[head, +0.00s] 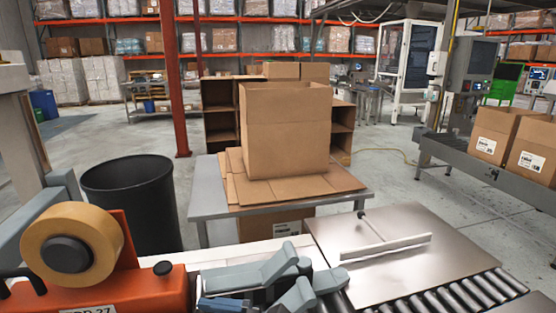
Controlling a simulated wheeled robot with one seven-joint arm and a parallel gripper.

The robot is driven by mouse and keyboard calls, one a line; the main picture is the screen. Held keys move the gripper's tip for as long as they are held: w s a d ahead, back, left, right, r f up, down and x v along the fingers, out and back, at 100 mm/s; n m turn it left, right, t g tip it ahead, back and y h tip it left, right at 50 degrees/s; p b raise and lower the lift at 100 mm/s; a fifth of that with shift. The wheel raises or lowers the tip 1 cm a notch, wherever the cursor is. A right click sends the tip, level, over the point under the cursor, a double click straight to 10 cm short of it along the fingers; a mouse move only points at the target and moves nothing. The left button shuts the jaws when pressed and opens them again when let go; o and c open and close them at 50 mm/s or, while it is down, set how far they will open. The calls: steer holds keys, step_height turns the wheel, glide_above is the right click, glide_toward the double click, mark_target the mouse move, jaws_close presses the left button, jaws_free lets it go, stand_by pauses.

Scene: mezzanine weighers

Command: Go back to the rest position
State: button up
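An open cardboard box (287,135) stands on flattened cardboard on a grey table (208,203). A black bin (135,205) is to its left. A steel plate (375,278) with a white bar and rollers lies lower right. Boxes (492,135) sit on a right-hand conveyor.

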steer(key=s+d+f+t+h, duration=0.1)
steer(key=d+f+t, duration=0.1)
steer(key=d+f, duration=0.1)
steer(key=s+d+f+t+h, duration=0.2)
steer(key=d+f, duration=0.1)
steer(key=f, duration=0.1)
steer(key=s+d+f+t+h, duration=0.1)
steer(key=d+f+t+h, duration=0.1)
steer(key=d+f, duration=0.1)
steer(key=shift+s+d+f, duration=0.2)
steer(key=shift+s+f, duration=0.15)
steer(key=s+d+f+n+t+h, duration=0.35)
steer(key=s+d+n+h, duration=0.35)
steer(key=s+d, duration=0.8)
steer(key=s+d+r+n+t+h, duration=0.2)
steer(key=s+d+r+n+h, duration=0.2)
steer(key=s+d+r+n, duration=0.3)
steer(key=s+r+n, duration=0.2)
steer(key=s+r, duration=0.1)
steer(key=r, duration=0.1)
steer(key=shift+s+r+n+h, duration=0.3)
steer(key=shift+r+n+h, duration=0.05)
steer(key=shift+n+h, duration=0.05)
